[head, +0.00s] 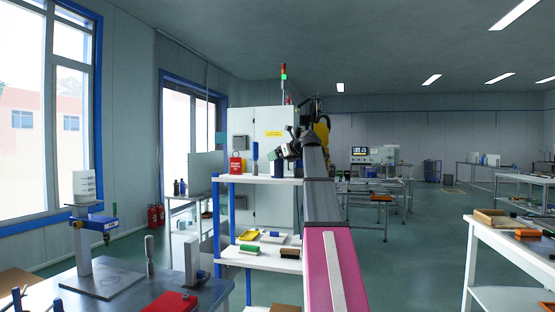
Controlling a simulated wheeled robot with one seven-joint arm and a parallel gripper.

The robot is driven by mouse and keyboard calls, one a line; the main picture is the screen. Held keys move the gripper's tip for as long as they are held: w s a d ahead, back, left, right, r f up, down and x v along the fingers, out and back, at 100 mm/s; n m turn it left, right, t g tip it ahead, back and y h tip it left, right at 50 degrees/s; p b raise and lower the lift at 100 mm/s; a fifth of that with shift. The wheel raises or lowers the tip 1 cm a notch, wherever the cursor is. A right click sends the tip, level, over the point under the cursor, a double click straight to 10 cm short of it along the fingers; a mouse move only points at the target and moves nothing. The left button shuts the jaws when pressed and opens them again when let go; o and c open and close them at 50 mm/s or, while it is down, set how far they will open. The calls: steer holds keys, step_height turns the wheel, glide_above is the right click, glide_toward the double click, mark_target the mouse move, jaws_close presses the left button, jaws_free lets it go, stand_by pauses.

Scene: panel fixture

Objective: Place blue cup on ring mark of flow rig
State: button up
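The flow rig (84,240) stands on the metal table at the lower left, with a white top unit, a grey post and an arm with a blue and green nozzle part. Under the nozzle is a flat grey plate with a faint round outline, which looks like the ring mark (108,283); nothing stands on it. A small dark blue object, possibly the blue cup (277,169), stands on the top white shelf. My gripper (288,152) is at the far end of my outstretched arm, close above or beside it. At this size I cannot tell whether they touch or whether the fingers are open.
The white shelf unit (228,180) also holds a red padlock-like block (237,166) and a blue-handled upright item (255,152). Its lower shelf has several small items. A red case (170,302) and grey upright parts stand on the metal table. Open floor lies right of my arm.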

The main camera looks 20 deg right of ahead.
steer(key=v, duration=1)
steer(key=shift+s, duration=0.2)
steer(key=shift+o, duration=0.4)
steer(key=shift+s+d+r, duration=0.15)
steer(key=shift+s+d, duration=0.05)
steer(key=shift+o, duration=0.2)
steer(key=shift+s, duration=0.1)
steer(key=shift+t+y, duration=0.3)
steer(key=shift+t, duration=0.2)
steer(key=x, duration=0.5)
steer(key=f+x, duration=0.1)
steer(key=x, duration=0.5)
steer(key=shift+s+d+f, duration=0.1)
steer(key=shift+d+f, duration=0.1)
steer(key=c, duration=1.3)
steer(key=s+a+r, duration=0.3)
steer(key=a+r, duration=0.8)
steer(key=shift+s, duration=0.25)
